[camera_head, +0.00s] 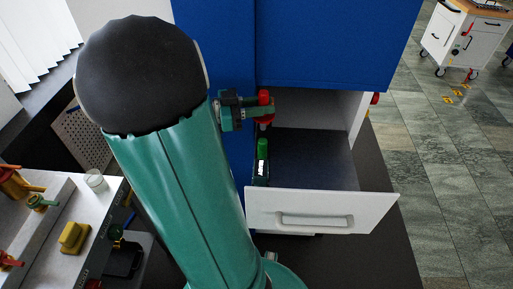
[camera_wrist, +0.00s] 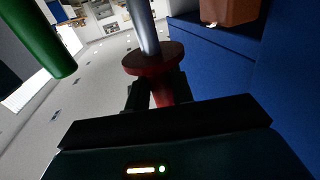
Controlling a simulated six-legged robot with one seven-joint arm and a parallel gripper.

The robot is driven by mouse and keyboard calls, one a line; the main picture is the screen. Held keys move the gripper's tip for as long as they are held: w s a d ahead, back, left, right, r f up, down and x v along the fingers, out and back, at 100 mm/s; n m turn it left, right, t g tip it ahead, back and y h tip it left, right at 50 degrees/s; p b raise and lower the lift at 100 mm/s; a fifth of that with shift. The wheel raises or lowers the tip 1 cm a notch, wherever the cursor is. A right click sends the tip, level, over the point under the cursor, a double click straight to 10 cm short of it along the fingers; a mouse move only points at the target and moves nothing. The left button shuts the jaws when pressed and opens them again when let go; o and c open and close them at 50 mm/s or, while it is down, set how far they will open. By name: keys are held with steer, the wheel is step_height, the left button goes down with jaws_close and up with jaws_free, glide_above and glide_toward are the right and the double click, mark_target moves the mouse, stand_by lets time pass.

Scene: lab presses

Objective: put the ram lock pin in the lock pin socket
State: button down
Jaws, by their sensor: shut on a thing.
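The ram lock pin (camera_head: 264,98) is red and upright beside the blue cabinet, above the open drawer. In the wrist view it shows a dark red round collar (camera_wrist: 152,58) and a silver shaft (camera_wrist: 144,25) pointing away from my gripper. My gripper (camera_head: 257,110) is shut on its red part; the wrist view shows the jaws (camera_wrist: 153,93) on both sides of it, below the collar. I cannot make out the lock pin socket in either view.
A white drawer (camera_head: 370,207) stands open below my gripper, with a green-topped object (camera_head: 262,150) inside at the left. The blue cabinet (camera_head: 300,45) rises behind. A bench with a yellow block (camera_head: 74,237) is at the left.

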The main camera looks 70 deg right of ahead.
mark_target(263, 129)
steer(key=f, duration=0.4)
steer(key=shift+s+f, duration=0.3)
steer(key=shift+w+d+f, duration=0.1)
steer(key=shift+w+f, duration=0.05)
steer(key=shift+f, duration=0.25)
step_height(263, 129, down, 3)
steer(key=shift+f, duration=0.15)
steer(key=shift+s+f, duration=0.25)
steer(key=shift+f, duration=0.2)
steer(key=shift+w, duration=0.1)
steer(key=shift+f, duration=0.15)
steer(key=c, duration=1.2)
jaws_free()
